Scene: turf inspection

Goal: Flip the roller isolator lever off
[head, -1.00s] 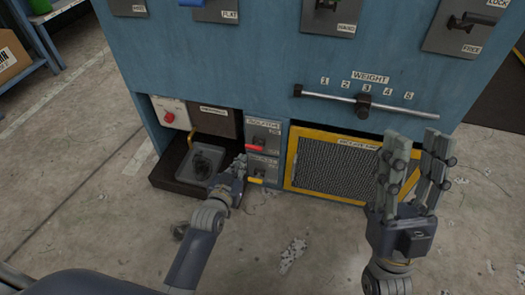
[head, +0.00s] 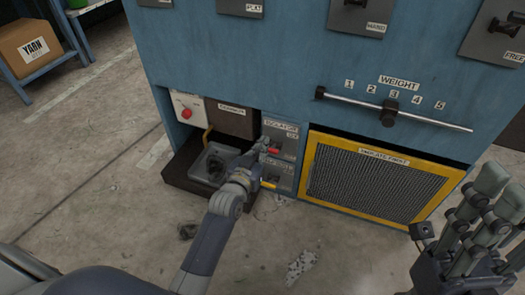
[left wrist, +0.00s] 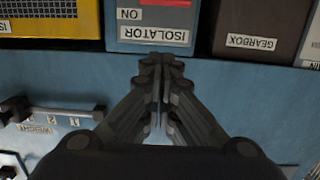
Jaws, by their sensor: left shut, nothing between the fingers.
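Two small grey isolator boxes sit one above the other low on the blue machine. The upper isolator (head: 291,142) has a red lever (head: 272,150); the lower isolator (head: 284,176) has a yellow-orange lever (head: 268,185). Their small labels are hard to read in the head view. My left gripper (head: 259,147) is shut and empty, its tips close to the red lever; contact cannot be told. In the left wrist view its fingertips (left wrist: 160,62) point at a panel marked ISOLATOR and ON, seen upside down, with a red part (left wrist: 166,8). My right gripper (head: 492,205) is open and empty at the right.
A gearbox panel (head: 233,121) and a red knob (head: 187,113) lie left of the isolators, above a dark tray (head: 182,180). A yellow-framed mesh guard (head: 376,179) stands to the right. The weight bar (head: 430,117) sticks out above it. Lint lies on the floor.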

